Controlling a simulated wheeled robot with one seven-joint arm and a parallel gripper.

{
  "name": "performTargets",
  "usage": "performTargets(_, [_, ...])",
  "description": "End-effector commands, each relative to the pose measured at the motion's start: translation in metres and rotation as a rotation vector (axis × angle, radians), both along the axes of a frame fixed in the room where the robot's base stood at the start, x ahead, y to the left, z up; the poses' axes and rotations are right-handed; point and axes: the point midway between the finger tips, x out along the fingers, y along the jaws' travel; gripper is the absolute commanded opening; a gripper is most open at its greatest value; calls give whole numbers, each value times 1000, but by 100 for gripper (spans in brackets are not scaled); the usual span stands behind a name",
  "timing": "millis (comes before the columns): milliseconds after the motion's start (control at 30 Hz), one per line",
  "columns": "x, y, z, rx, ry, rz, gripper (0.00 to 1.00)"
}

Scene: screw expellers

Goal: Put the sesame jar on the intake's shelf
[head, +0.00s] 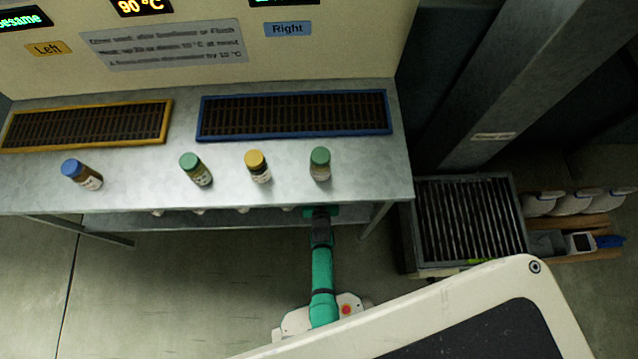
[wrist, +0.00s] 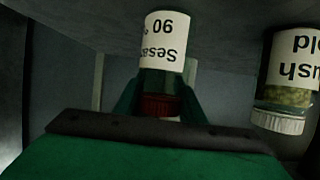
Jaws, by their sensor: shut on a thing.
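My gripper (head: 320,212) reaches under the front edge of the bench, its fingertips hidden there in the head view. In the wrist view my gripper (wrist: 162,105) is shut on the sesame jar (wrist: 163,42), whose label reads upside down "Sesa…" and "90". The jar's lower part in the picture is dark red, between the green fingers. The jar is hidden in the head view. I cannot tell whether it still touches the surface it stands by. Which surface is the intake's shelf is not clear; a shelf (head: 150,222) runs under the bench.
A jar (wrist: 290,70) labelled "…ush …old" is close right of the held jar. Several capped jars stand on the bench (head: 230,172), before the yellow-framed grate (head: 85,126) and blue-framed grate (head: 293,115). A roller unit (head: 468,220) stands right; small white-topped items line the lower shelf.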

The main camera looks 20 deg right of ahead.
Motion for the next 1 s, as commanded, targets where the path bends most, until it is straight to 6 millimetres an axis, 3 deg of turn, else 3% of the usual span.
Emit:
performTargets(33, [1, 0, 0, 0, -1, 0, 2])
performTargets(67, [0, 0, -1, 0, -1, 0, 38])
performTargets(133, [0, 0, -1, 0, -1, 0, 55])
performTargets(567, [-5, 2, 1, 1, 2, 0, 55])
performTargets(1000, [-67, 19, 27, -1, 1, 0, 55])
